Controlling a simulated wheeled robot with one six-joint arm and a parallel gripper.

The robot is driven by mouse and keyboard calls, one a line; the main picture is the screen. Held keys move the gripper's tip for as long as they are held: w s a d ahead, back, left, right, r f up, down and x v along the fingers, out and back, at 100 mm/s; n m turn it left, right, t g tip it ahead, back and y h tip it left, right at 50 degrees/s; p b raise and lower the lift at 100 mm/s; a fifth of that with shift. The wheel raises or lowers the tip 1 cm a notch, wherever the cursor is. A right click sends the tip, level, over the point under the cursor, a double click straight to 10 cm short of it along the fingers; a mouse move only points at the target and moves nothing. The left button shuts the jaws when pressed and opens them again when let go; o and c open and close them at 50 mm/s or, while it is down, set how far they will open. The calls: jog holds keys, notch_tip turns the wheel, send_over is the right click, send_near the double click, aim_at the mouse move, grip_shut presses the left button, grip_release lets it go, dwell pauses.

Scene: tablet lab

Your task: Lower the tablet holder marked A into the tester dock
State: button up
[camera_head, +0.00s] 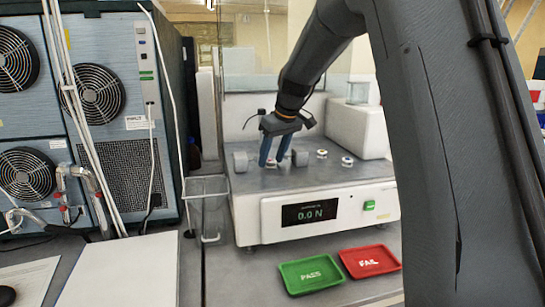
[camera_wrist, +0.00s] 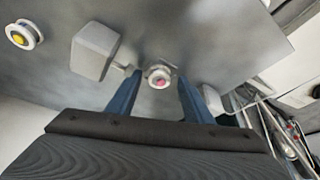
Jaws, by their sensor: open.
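My gripper (camera_head: 274,162) is open, with its two blue fingers pointing down over the top of the tester (camera_head: 345,180). The letter A is not readable. A second white holder with a yellow tablet (camera_wrist: 24,34) stands apart at upper left.
Two holders (camera_head: 322,154) (camera_head: 347,161) stand on the tester top, right of my gripper. The display (camera_head: 309,213) reads 0.0 N. A green PASS tray (camera_head: 311,284) and red FAIL tray (camera_head: 369,271) lie in front. A wire stand (camera_head: 207,190) is at left.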

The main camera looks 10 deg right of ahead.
jog(key=b+v, duration=0.2)
jog(key=v, duration=0.5)
jog(key=shift+s+r, duration=0.15)
jog(key=shift+r, duration=0.2)
jog(key=shift+d, duration=0.1)
